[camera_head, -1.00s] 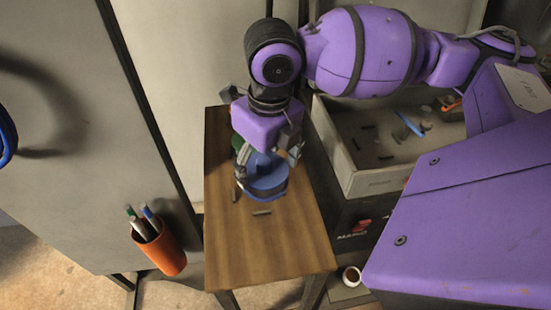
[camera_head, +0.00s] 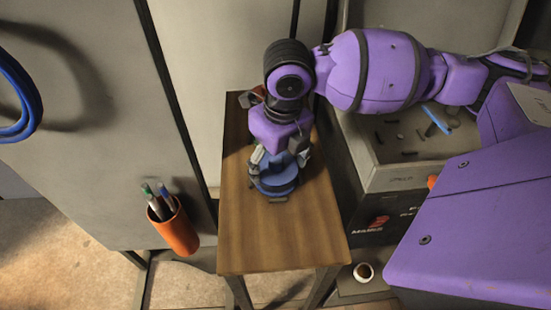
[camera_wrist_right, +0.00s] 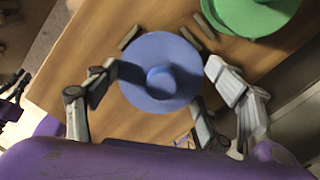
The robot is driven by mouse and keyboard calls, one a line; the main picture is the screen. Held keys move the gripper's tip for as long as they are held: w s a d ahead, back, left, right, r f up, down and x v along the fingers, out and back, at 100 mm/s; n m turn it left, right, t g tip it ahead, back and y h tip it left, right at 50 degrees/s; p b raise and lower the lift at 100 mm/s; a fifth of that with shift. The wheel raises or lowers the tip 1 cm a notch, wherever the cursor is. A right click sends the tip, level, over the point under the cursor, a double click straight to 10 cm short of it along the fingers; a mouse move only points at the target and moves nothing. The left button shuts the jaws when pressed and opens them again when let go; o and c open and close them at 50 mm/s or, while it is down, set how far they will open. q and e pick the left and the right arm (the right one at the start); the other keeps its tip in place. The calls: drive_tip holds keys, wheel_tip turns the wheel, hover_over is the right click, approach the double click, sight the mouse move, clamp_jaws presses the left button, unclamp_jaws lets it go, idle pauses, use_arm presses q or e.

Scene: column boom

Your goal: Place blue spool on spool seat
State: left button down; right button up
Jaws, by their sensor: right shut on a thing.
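The blue spool (camera_head: 276,182) is at the middle of a small wooden table, under my right gripper (camera_head: 278,165). In the right wrist view the blue spool (camera_wrist_right: 178,90) shows its round flange and central hub from above. My right gripper (camera_wrist_right: 163,86) has its fingers on opposite sides of it and is shut on it. Whether the spool touches the table cannot be told. Small dark blocks (camera_wrist_right: 130,37) lie around the spool; one (camera_head: 278,200) shows at its front. I cannot make out a spool seat beneath the spool. My left gripper is out of view.
A green spool (camera_wrist_right: 250,12) lies close by on the wooden table (camera_head: 285,240). A grey crate (camera_head: 395,180) with small items stands right of the table. An orange pen cup (camera_head: 176,232) is at the left. The table's front half is clear.

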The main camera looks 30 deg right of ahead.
sight(279, 164)
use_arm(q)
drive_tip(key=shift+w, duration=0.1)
use_arm(e)
drive_tip(key=o, duration=2.1)
drive_tip(key=shift+f, duration=0.1)
drive_tip(key=r, duration=0.3)
drive_tip(key=r+p, duration=0.1)
drive_tip(key=r, duration=0.3)
drive_tip(key=s+r, duration=0.1)
drive_tip(key=r, duration=0.3)
drive_tip(key=shift+s, duration=0.1)
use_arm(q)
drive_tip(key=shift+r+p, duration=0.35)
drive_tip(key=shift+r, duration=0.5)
use_arm(e)
drive_tip(key=shift+s+d+r, duration=0.1)
drive_tip(key=shift+s+r, duration=0.05)
drive_tip(key=shift+r, duration=0.45)
